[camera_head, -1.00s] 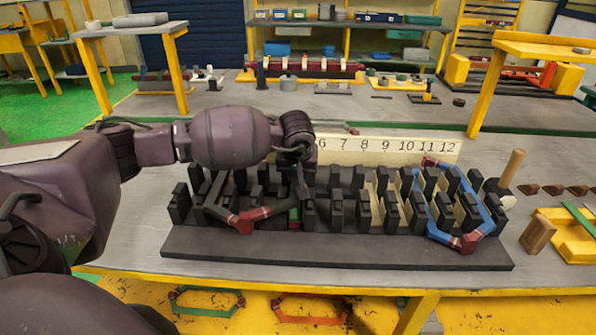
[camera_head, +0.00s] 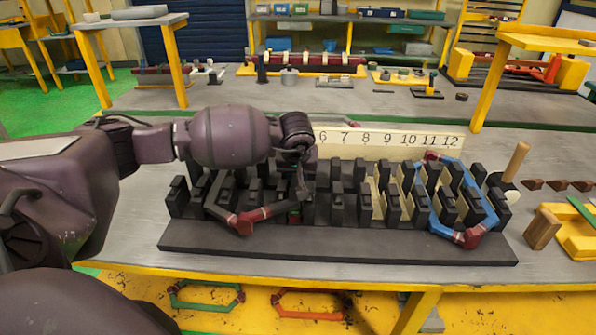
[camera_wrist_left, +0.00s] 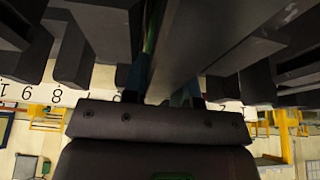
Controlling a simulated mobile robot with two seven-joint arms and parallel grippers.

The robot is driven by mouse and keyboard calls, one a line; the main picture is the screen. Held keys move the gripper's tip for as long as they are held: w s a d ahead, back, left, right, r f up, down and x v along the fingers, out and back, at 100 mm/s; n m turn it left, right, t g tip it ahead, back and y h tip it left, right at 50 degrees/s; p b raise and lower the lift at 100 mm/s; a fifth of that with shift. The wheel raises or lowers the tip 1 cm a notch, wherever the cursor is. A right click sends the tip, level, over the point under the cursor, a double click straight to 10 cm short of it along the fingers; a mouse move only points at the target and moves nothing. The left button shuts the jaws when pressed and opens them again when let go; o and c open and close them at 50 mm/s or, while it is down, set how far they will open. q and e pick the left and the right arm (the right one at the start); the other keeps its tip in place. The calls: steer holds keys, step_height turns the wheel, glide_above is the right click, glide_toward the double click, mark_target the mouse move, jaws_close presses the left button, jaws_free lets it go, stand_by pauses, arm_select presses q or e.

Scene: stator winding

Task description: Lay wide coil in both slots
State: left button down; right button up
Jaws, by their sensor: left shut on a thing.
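A dark grey coil with a red corner (camera_head: 245,221) lies across the left part of the black slotted stator block (camera_head: 340,247). Its near corner sticks out in front of the teeth, and its two sides run back among them. My left gripper (camera_head: 302,188) is over the coil's right side, down between the teeth, and shut on it. The fingertips are mostly hidden, so I cannot tell how deep that side sits. In the left wrist view, dark teeth crowd around the gripper (camera_wrist_left: 165,95). A blue coil with red corners (camera_head: 468,238) sits around teeth at the right end. My right gripper is not in view.
A numbered board (camera_head: 390,138) stands behind the block. A wooden-handled mallet (camera_head: 517,160), a wooden block (camera_head: 541,229) and a yellow tray (camera_head: 570,242) lie to the right. Green (camera_head: 205,297) and orange (camera_head: 308,304) coils lie below the table's front edge.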

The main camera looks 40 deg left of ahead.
arm_select(q)
steer(key=shift+f, duration=0.4)
steer(key=shift+f+b, duration=0.4)
steer(key=shift+s+f, duration=0.25)
steer(key=shift+f, duration=0.3)
steer(key=c, duration=0.8)
jaws_free()
steer(key=shift+c, duration=0.2)
steer(key=shift+w+f, duration=0.1)
steer(key=shift+f, duration=0.05)
steer(key=shift+w+r, duration=0.15)
steer(key=shift+r, duration=0.3)
steer(key=shift+d+r, duration=0.1)
steer(key=shift+r, duration=0.45)
